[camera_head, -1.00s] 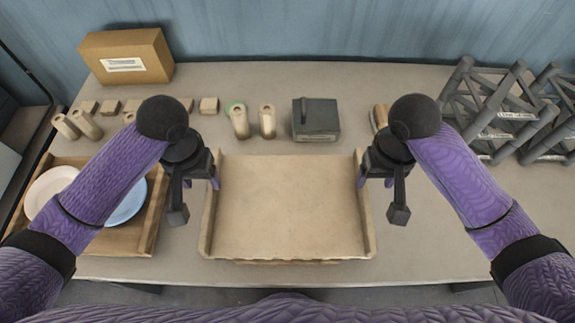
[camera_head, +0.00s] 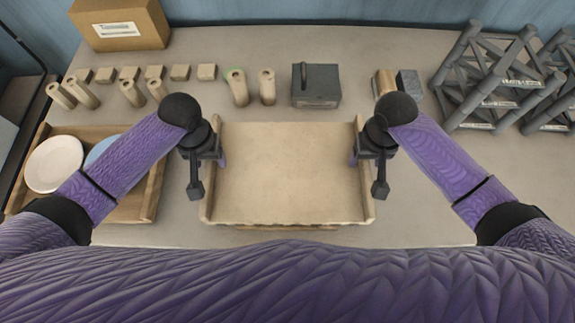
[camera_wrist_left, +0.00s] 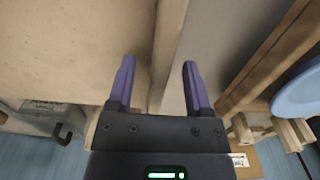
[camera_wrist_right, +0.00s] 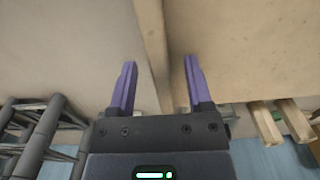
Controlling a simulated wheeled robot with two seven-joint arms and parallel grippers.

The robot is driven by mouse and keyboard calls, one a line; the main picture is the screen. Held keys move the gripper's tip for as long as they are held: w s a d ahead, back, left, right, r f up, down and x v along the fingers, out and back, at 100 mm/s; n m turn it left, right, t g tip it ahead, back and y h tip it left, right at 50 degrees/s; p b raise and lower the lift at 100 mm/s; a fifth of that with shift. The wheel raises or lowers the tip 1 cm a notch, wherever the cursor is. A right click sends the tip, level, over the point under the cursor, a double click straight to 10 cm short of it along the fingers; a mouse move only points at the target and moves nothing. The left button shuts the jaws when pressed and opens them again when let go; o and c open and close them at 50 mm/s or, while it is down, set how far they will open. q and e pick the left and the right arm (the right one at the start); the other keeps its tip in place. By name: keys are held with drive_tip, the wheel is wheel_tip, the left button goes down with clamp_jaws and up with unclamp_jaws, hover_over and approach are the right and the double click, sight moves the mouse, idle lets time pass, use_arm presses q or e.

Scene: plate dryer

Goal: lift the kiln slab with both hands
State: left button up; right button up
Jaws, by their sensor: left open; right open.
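The kiln slab (camera_head: 288,175) is a beige, flat rectangular board with raised left and right side rims, lying on the table in the middle of the head view. My left gripper (camera_wrist_left: 158,66) is open, with one purple finger on each side of the slab's left rim. My right gripper (camera_wrist_right: 160,62) is open, with its fingers on either side of the slab's right rim. Both rims show gaps to the fingers in the wrist views. In the head view the grippers partly hide the rims.
A wooden tray (camera_head: 150,205) with a white plate (camera_head: 54,164) and a blue plate stands left of the slab. Behind are several beige posts and blocks, a dark grey box (camera_head: 316,88) and a cardboard box (camera_head: 120,25). Dark racks (camera_head: 495,75) stand at right.

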use_arm(q)
drive_tip(key=shift+f, duration=0.5)
use_arm(e)
drive_tip(key=shift+f, duration=0.5)
use_arm(q)
clamp_jaws()
use_arm(e)
clamp_jaws()
use_arm(q)
drive_tip(key=shift+r, duration=0.1)
use_arm(e)
drive_tip(key=shift+r, duration=0.1)
